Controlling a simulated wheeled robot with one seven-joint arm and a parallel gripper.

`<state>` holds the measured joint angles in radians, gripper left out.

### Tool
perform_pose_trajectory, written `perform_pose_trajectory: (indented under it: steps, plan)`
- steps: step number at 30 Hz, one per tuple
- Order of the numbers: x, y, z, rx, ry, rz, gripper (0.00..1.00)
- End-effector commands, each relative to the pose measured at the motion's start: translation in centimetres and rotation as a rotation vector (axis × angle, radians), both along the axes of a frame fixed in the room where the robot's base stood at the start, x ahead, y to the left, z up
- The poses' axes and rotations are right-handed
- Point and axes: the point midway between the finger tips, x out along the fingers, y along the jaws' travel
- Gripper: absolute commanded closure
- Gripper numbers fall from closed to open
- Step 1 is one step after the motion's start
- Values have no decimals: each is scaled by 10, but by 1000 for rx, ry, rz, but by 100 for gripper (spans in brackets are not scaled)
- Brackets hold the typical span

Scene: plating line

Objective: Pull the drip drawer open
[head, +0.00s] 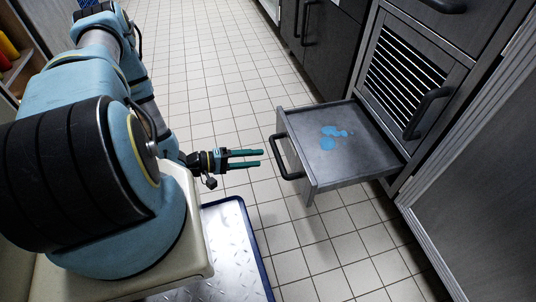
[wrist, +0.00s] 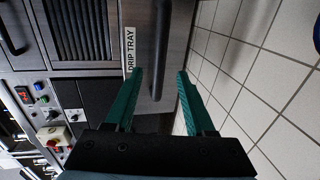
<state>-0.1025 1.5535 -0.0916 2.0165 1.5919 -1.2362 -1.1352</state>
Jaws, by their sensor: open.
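The drip drawer (head: 350,160) is a shallow grey metal tray pulled well out from the cabinet, with blue liquid on its floor. Its dark bar handle (head: 284,158) is on the drawer front, facing my gripper. My gripper (head: 262,158) has two teal fingers, open and empty, a little short of the handle in the head view. In the wrist view my gripper (wrist: 160,75) has the handle (wrist: 160,50) showing between and beyond its fingertips. A label reading "DRIP TRAY" (wrist: 130,49) is on the drawer front beside the handle.
Above the drawer is a louvred door (head: 395,65) with its own dark handle (head: 427,113). The tiled floor (head: 210,60) around the drawer is clear.

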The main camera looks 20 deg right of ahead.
Motion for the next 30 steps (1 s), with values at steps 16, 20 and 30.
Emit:
perform_pose_trajectory:
  steps: [16,20,30]
  plan:
    - [1,26,5,0,0,0,45]
    - [1,26,5,0,0,0,45]
    - [41,35,10,156,-128,22,45]
